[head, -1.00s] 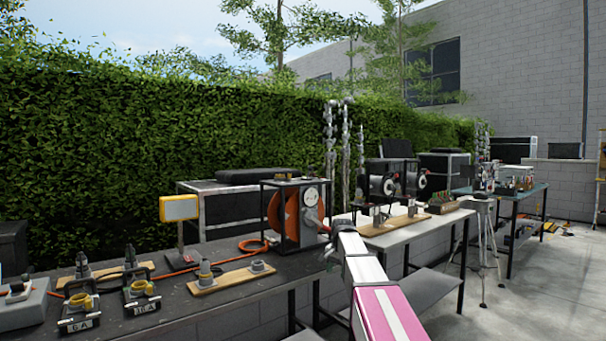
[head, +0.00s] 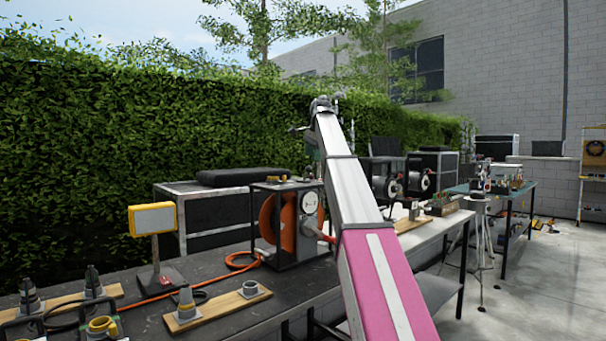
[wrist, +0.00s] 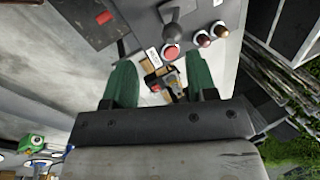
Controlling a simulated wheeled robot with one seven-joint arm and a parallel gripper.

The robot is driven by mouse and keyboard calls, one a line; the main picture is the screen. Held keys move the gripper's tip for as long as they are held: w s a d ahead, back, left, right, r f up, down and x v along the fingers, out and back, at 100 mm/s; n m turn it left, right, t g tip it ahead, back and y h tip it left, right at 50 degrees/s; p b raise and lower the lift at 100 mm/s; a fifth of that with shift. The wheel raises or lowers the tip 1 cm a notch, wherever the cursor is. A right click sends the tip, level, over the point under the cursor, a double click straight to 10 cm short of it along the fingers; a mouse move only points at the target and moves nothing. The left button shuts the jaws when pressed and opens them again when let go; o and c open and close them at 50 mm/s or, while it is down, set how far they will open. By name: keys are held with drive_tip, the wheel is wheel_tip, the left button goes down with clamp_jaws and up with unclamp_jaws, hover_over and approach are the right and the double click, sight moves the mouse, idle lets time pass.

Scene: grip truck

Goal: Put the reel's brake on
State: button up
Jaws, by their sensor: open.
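The reel (head: 285,222), an orange drum in a dark frame with a round white dial and a red handle at its right side, stands on the dark bench in the head view. My gripper (head: 309,152) is raised above the reel's right side, partly hidden by my arm. In the wrist view my gripper (wrist: 162,80) shows two green fingers, apart and empty. Beyond the fingertips lies a grey panel (wrist: 205,12) with a dark lever knob (wrist: 172,12), a red button (wrist: 170,50), a small label (wrist: 152,57) and two brownish knobs (wrist: 211,34). I cannot tell which part is the brake.
A yellow-framed lamp (head: 152,220) stands left of the reel. A wooden board with connectors (head: 215,306) lies in front. An orange cable (head: 240,262) runs along the bench. Smaller reels (head: 388,187) stand on the right. The space above the bench is open.

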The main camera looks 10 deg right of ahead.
sight(309, 167)
drive_tip(key=x, duration=0.4)
drive_tip(key=w+x, duration=0.1)
drive_tip(key=x, duration=0.4)
drive_tip(key=shift+w+a, duration=0.15)
drive_tip(key=shift+w, duration=0.1)
